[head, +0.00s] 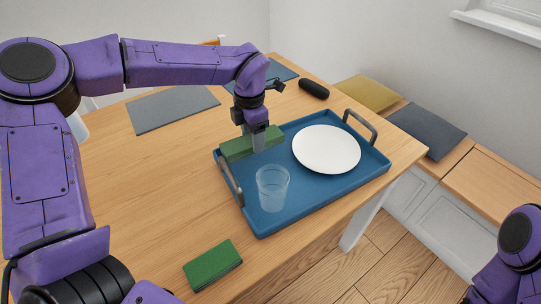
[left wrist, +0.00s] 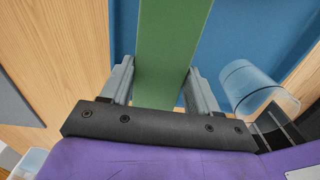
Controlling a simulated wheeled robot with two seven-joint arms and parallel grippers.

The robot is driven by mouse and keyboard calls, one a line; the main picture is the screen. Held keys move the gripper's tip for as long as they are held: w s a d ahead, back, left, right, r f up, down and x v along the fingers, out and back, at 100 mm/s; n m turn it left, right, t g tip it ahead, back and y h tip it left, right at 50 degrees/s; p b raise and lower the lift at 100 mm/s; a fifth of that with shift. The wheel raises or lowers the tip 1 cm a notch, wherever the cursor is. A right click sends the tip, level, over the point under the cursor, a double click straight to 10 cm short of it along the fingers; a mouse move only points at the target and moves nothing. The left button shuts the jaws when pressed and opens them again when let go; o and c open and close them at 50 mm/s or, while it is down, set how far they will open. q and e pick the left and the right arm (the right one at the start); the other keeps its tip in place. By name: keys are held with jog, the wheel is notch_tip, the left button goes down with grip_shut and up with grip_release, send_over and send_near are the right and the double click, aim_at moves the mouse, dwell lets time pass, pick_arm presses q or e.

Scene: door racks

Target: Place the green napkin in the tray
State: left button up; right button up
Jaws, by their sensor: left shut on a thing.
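My left gripper (head: 258,143) comes down over the far left part of the blue tray (head: 330,192). It is shut on a long green napkin (head: 235,150). In the left wrist view the green napkin (left wrist: 171,40) runs between the two fingers (left wrist: 158,88), with the blue tray (left wrist: 270,35) on its right. The napkin is at the tray's far left corner. I cannot tell whether it touches the tray floor. A second green folded piece (head: 212,265) with a dark side lies on the table near its front edge. My right gripper is out of view.
A clear glass (head: 272,188) and a white plate (head: 326,149) stand in the tray, which has raised grey handles (head: 229,180). A grey mat (head: 172,109) and a black cylinder (head: 314,89) lie farther back. The wooden table left of the tray is clear.

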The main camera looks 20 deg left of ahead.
aim_at(254, 160)
pick_arm(q)
jog(key=shift+f, duration=2.6)
jog(key=shift+f, duration=0.1)
jog(key=o, duration=1.1)
notch_tip(254, 160, up, 12)
jog(key=shift+r+p, duration=0.2)
jog(key=shift+p, duration=0.15)
